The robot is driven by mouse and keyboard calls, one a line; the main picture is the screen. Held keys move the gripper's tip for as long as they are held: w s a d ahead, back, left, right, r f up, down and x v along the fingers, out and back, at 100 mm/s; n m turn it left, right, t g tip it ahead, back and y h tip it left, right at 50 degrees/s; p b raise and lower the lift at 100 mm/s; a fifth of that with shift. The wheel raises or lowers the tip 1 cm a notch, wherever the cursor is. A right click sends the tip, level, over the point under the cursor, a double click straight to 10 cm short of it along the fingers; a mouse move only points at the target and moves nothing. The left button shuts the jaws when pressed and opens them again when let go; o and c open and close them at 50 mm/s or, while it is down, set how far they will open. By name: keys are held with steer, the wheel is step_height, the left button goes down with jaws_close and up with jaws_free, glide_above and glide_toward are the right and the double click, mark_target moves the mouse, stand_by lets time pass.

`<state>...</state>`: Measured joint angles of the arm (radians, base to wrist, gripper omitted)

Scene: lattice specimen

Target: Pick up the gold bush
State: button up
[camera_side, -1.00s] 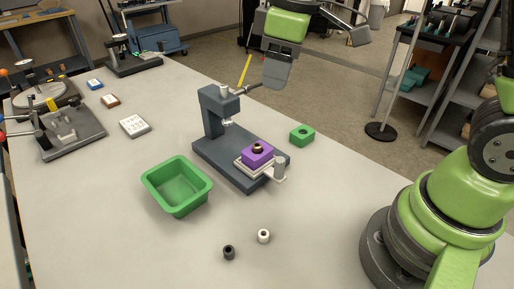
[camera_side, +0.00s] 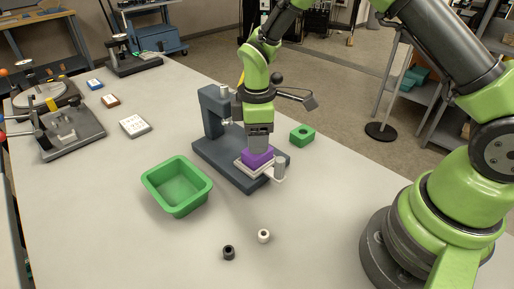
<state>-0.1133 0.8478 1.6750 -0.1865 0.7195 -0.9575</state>
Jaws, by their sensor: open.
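A purple block (camera_side: 257,158) sits on the light plate of a dark grey press (camera_side: 212,112). My gripper (camera_side: 259,146) points down right over the top of the block, its tip close to or at the block's upper face. The gold bush, seated in the top of the purple block in the earlier frame, is now hidden behind my gripper. I cannot see the fingers' contact with it.
A green bin (camera_side: 160,199) stands left of the press. A black bush (camera_side: 229,252) and a white bush (camera_side: 264,236) stand at the front. A green block with a hole (camera_side: 302,134) is behind right. The press column stands close beside my gripper.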

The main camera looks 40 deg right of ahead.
steer(key=shift+f, duration=1.05)
steer(key=shift+c, duration=0.2)
steer(key=shift+s+f, duration=0.1)
steer(key=shift+s, duration=0.05)
jaws_close()
step_height(320, 180, up, 10)
steer(key=shift+f, duration=0.2)
steer(key=shift+d+f, duration=0.1)
steer(key=shift+f, duration=3.6)
